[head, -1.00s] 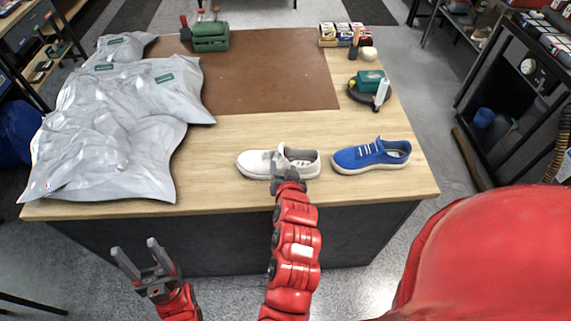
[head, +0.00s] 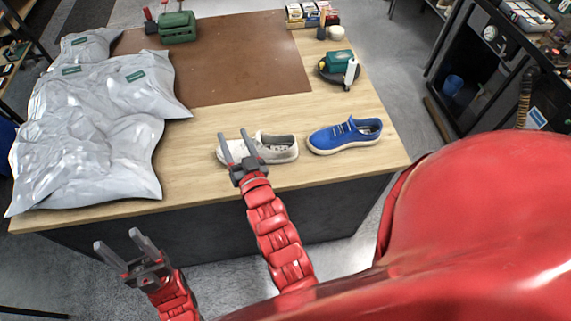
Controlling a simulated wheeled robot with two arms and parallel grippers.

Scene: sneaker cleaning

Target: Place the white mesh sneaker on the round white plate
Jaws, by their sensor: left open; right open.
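The white mesh sneaker (head: 279,149) lies on the wooden tabletop near its front edge, toe to the left. My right gripper (head: 233,135) is open, its fingers in front of the sneaker's toe half and hiding part of it; whether they touch it I cannot tell. My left gripper (head: 117,238) is open and empty, low in front of the table and away from the sneaker. No round white plate shows in the head view.
A blue sneaker (head: 344,136) lies just right of the white one. Grey plastic bags (head: 95,140) cover the table's left side. A brown mat (head: 225,65), a green case (head: 177,27) and a dark round holder with a green box (head: 338,60) are farther back.

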